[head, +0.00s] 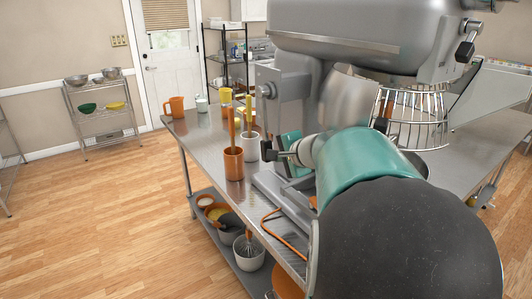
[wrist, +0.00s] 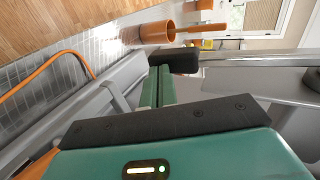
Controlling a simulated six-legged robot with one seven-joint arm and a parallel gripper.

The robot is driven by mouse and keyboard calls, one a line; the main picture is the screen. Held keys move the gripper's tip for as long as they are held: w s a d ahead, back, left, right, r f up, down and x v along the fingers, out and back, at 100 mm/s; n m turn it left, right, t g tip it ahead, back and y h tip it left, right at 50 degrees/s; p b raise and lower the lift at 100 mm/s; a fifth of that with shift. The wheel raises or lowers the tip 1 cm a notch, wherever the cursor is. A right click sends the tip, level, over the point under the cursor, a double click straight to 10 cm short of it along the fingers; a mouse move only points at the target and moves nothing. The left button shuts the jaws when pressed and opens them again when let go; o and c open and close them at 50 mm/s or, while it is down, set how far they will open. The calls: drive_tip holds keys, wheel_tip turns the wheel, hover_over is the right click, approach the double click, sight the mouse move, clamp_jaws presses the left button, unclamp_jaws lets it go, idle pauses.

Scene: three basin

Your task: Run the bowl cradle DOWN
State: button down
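A large grey stand mixer (head: 350,45) stands on the steel table. Its wire bowl guard (head: 412,118) hangs under the head at right. The bowl cradle is mostly hidden behind my arm; I cannot tell its height. My gripper (head: 288,152) is beside the mixer column, below that knob, with teal parts and a dark end. In the wrist view my gripper (wrist: 165,80) shows teal fingers and a dark block close together. Whether they hold anything is unclear.
An orange cup (head: 233,164) and a white cup (head: 251,146) with utensils stand left of my gripper. An orange jug (head: 176,106) stands at the table's far left corner. Bowls and a whisk sit on the lower shelf (head: 216,228).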

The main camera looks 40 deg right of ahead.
drive_tip(key=shift+r+x, duration=0.25)
drive_tip(key=shift+x, duration=1.25)
drive_tip(key=shift+w, duration=0.25)
drive_tip(key=shift+s, duration=0.1)
